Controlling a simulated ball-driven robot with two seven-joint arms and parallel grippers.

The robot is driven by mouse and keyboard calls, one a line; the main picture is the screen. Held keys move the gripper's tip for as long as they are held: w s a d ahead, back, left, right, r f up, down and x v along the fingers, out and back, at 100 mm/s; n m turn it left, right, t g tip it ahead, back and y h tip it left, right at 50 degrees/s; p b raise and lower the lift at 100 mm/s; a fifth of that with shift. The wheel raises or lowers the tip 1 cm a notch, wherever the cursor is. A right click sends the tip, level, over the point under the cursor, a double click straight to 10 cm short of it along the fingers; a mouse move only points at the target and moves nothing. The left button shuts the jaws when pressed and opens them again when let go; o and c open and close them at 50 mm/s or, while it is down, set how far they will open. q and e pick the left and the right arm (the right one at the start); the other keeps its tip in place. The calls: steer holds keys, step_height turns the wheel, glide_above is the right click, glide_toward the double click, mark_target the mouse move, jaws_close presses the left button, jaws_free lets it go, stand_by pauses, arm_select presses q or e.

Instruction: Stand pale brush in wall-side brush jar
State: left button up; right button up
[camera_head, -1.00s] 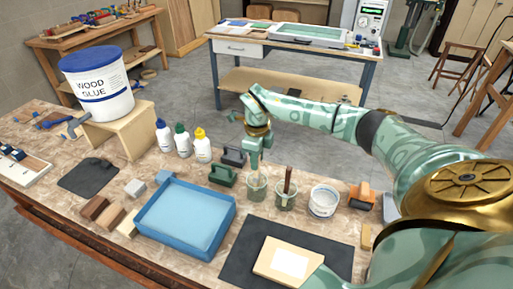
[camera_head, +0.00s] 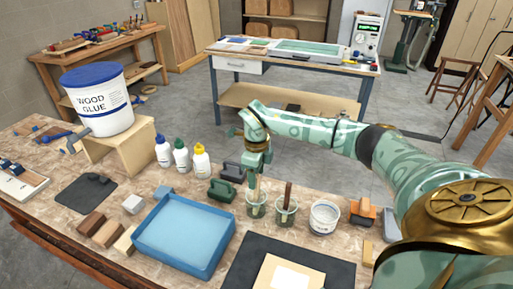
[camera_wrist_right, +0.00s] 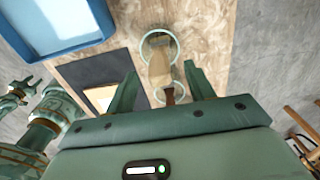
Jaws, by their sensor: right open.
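The pale brush (camera_head: 257,184) stands in the left glass jar (camera_head: 256,205), its handle rising above the rim. My right gripper (camera_head: 257,171) is open above that jar, at the top of the handle. In the right wrist view the pale brush (camera_wrist_right: 160,68) lies between my spread fingers (camera_wrist_right: 159,75), and I see no firm hold on it. The right glass jar (camera_head: 286,211) holds a brush with a dark brown handle (camera_head: 288,195). My left gripper (camera_wrist_right: 14,96) is small at the left edge of the right wrist view; its jaws are unclear.
A white tub (camera_head: 324,217) stands right of the jars, and an orange-and-black tool (camera_head: 363,212) beyond it. A green block-like tool (camera_head: 221,190) stands left. A blue tray (camera_head: 146,247) and a dark mat (camera_head: 243,263) with a pale board (camera_head: 266,276) lie nearer.

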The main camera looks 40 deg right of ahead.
step_height(320, 180, up, 15)
steer(key=p, duration=0.2)
steer(key=shift+r+p, duration=0.1)
steer(key=shift+p, duration=0.25)
stand_by(0.5)
